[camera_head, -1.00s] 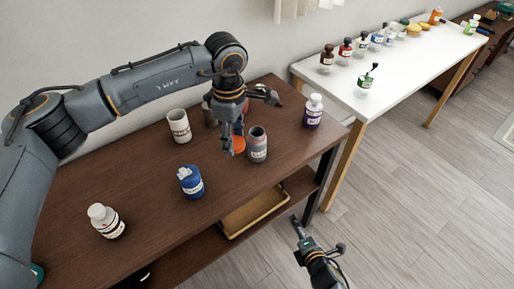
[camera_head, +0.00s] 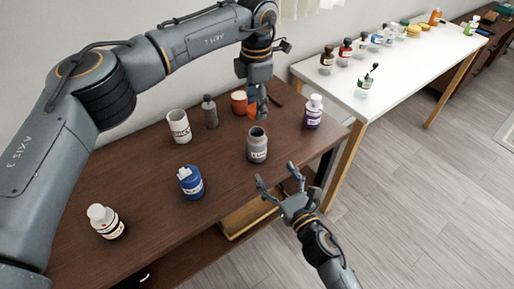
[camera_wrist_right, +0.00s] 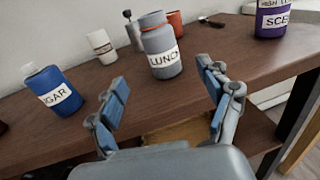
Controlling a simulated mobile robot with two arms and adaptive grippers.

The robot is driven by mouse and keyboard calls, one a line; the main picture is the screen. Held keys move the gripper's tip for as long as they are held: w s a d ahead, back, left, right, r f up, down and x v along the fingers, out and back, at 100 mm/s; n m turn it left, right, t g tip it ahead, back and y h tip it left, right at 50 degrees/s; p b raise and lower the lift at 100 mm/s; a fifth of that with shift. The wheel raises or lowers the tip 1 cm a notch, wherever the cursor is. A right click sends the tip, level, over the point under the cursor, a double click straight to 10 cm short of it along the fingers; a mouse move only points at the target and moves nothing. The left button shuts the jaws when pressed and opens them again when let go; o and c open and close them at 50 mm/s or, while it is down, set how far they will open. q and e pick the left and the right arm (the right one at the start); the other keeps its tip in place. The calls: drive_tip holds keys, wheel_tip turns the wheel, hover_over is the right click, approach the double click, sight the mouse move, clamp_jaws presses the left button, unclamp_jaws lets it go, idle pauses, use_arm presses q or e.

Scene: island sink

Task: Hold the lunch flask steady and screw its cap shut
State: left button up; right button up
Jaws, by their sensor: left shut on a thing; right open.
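The grey lunch flask (camera_head: 257,150) stands upright near the table's front edge, its dark mouth uncovered. It also shows in the right wrist view (camera_wrist_right: 164,60), its label facing the camera. My left gripper (camera_head: 257,112) is above and behind the flask, shut on an orange cap (camera_head: 253,113) that its fingers partly hide; the cap is apart from the flask. My right gripper (camera_head: 278,174) is open and empty in front of the flask. In the wrist view its two fingers (camera_wrist_right: 162,76) stand to either side of the flask's lower front, without visible contact.
A white table (camera_head: 400,75) with several bottles is at right.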

sight(261, 152)
drive_tip(key=x, duration=1.2)
drive_tip(key=shift+c, duration=0.4)
clamp_jaws()
use_arm(q)
drive_tip(key=shift+f, duration=2.5)
use_arm(e)
drive_tip(key=shift+f, duration=0.1)
use_arm(q)
drive_tip(key=shift+f, duration=0.9)
drive_tip(key=shift+f, duration=0.55)
